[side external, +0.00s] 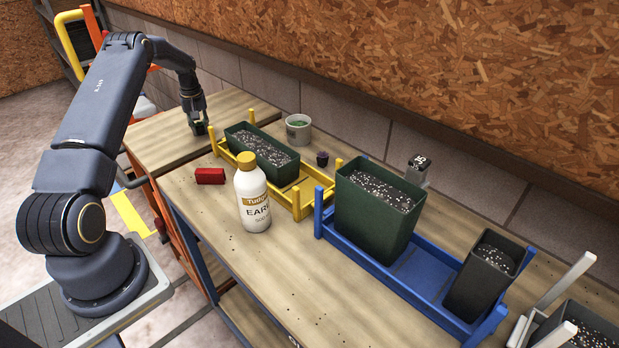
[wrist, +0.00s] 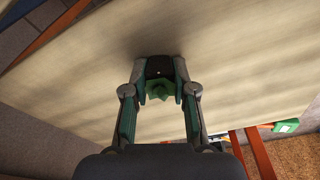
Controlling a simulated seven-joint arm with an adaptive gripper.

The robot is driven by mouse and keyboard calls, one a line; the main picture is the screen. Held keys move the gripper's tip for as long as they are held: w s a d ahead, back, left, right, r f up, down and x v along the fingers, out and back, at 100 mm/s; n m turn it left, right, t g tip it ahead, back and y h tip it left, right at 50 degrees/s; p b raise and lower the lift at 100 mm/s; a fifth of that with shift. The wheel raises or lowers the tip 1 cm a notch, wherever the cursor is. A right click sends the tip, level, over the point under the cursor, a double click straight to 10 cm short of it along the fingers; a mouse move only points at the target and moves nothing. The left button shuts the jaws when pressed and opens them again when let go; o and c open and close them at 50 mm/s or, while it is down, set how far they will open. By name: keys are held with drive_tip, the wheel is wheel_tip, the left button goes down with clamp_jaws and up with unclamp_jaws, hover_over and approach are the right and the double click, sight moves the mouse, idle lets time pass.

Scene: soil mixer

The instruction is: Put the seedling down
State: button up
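The seedling (wrist: 160,90) shows in the wrist view as green leaves in a small dark pot. It sits between the two fingers of my gripper (wrist: 160,72), which look shut on the pot. Pale wood lies beyond it. In the side view my gripper (side external: 199,126) points down, low over the far left wooden tabletop (side external: 165,137). The seedling is too small and dark there to make out. I cannot tell whether the pot touches the wood.
A red block (side external: 210,176), a white bottle (side external: 252,197) with a yellow cap, a yellow rack (side external: 296,206) with a soil-filled planter, a pale pot (side external: 298,130) and a small dark pot (side external: 322,159) stand nearby. A blue rack (side external: 400,275) is further right. The wood left of my gripper is clear.

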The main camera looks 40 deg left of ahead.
sight(205, 138)
drive_tip(key=o, duration=0.5)
drive_tip(key=shift+c, duration=0.2)
wheel_tip(205, 138, up, 13)
drive_tip(key=d, duration=0.3)
drive_tip(key=s+d+r+m+t, duration=0.1)
drive_tip(key=d+r+m, duration=0.1)
drive_tip(key=d+r, duration=0.45)
drive_tip(key=s+d+r+m+t, duration=0.15)
drive_tip(key=d+r, duration=0.25)
drive_tip(key=d, duration=0.6)
drive_tip(key=d+r+m, duration=0.3)
drive_tip(key=d+r, duration=0.2)
drive_tip(key=d, duration=0.3)
drive_tip(key=s+d+f+m+t+h, duration=0.1)
drive_tip(key=s+d+m, duration=0.6)
drive_tip(key=s+d, duration=1)
drive_tip(key=shift+s+d+f+t+h, duration=0.3)
drive_tip(key=shift+f+t, duration=0.35)
drive_tip(key=shift+f, duration=0.25)
